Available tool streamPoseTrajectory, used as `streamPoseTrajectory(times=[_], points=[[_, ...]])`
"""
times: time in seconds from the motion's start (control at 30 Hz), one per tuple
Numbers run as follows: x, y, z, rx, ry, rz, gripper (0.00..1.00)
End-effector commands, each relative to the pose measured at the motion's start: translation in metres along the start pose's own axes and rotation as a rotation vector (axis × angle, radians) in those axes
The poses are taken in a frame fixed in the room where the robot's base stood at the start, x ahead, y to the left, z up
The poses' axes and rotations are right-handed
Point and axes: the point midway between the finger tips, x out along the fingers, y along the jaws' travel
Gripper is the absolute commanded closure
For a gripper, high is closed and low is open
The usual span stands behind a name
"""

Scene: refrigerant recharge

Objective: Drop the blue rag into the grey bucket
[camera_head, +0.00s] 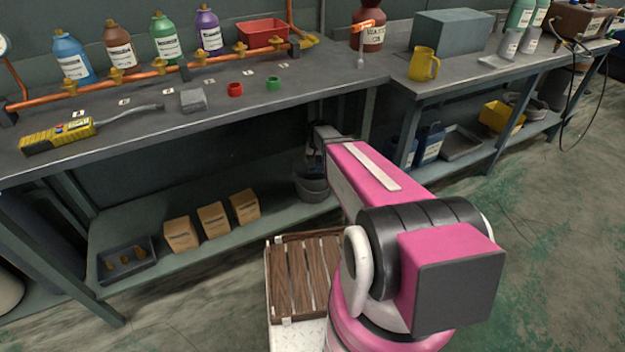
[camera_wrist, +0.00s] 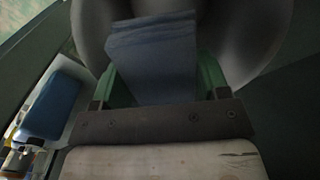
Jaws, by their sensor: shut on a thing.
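The grey bucket (camera_head: 312,189) stands on the lower shelf of the left workbench. My gripper (camera_head: 314,162) is under the bench top, just above the bucket, and is mostly hidden by my arm in the head view. In the wrist view the green fingers of my gripper (camera_wrist: 162,75) are shut on the folded blue rag (camera_wrist: 152,45). The rag sticks out past the fingers. The curved grey wall of the bucket (camera_wrist: 256,40) shows around and behind the rag in the wrist view. How deep the rag sits relative to the rim I cannot tell.
The bench top (camera_head: 300,97) is close above my gripper. Several cardboard boxes (camera_head: 213,219) and a dark tray (camera_head: 127,262) share the lower shelf (camera_head: 285,208). Blue jugs (camera_head: 428,145) stand under the right bench; a blue thing (camera_wrist: 52,105) shows left in the wrist view.

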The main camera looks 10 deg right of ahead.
Motion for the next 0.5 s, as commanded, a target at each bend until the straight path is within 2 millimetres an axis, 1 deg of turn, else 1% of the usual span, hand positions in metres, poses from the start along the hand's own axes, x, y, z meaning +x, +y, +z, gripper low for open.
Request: streamPoseTrajectory(times=[0.07, 0.1, 0.17, 0.5], points=[[-0.0003, 0.0, 0.0, 0.0, 0.0, 0.0, 0.54], [-0.0003, 0.0, 0.0, 0.0, 0.0, 0.0, 0.22], [-0.0004, 0.0, 0.0, 0.0, 0.0, 0.0, 0.02], [-0.0028, 0.0, 0.0001, 0.0, 0.0, 0.0, 0.02]])
